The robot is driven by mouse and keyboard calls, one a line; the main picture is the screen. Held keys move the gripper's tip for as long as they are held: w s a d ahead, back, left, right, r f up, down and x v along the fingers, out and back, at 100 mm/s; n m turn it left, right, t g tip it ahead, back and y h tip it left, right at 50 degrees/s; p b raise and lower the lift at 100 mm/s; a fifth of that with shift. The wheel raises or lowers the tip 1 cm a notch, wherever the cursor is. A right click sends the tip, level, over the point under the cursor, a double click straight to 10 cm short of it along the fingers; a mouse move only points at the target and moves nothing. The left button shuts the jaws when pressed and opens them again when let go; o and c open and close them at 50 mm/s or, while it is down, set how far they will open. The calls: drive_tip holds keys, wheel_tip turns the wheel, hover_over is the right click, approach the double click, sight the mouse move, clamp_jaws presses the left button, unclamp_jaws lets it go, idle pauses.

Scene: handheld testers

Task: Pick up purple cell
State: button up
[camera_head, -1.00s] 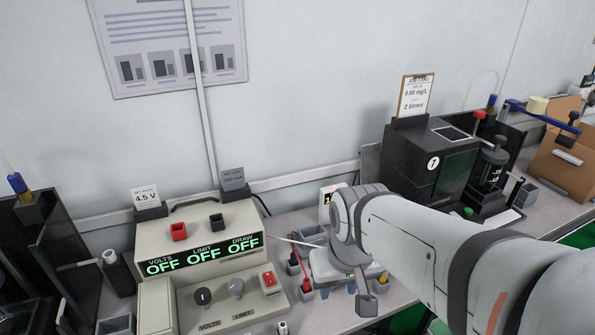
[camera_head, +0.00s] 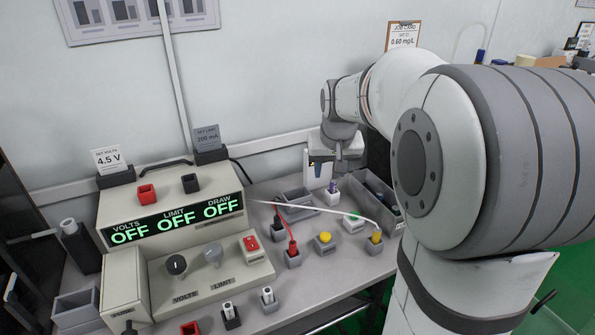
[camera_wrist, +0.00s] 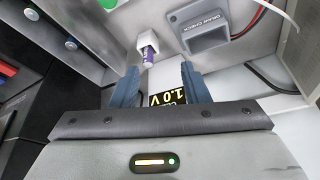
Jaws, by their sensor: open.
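The purple cell (camera_head: 332,187) stands upright in a small white holder (camera_head: 331,198) toward the back of the bench. It also shows in the wrist view (camera_wrist: 149,58), beyond my fingertips and a little left of the middle between them. In the head view my gripper (camera_head: 322,165) is just above and behind the cell, pointing down.
The power supply (camera_head: 180,225), reading OFF, stands at left. Grey bins (camera_head: 297,204) sit beside the cell. A draw check holder (camera_wrist: 205,35) is close by.

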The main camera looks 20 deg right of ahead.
sight(334, 180)
drive_tip(key=w+d+f, duration=0.1)
drive_tip(key=w, duration=0.1)
drive_tip(key=w+d+f+b, duration=0.1)
drive_tip(key=w+f, duration=0.1)
drive_tip(key=shift+d+f, duration=0.1)
drive_tip(key=shift+d, duration=0.05)
drive_tip(key=x, duration=0.2)
drive_tip(key=b+x, duration=0.1)
drive_tip(key=x, duration=0.2)
drive_tip(key=shift+w+d+f+b, duration=0.1)
drive_tip(key=shift+d+f+b, duration=0.2)
drive_tip(key=shift+d+b, duration=0.15)
drive_tip(key=shift+c, duration=0.3)
clamp_jaws()
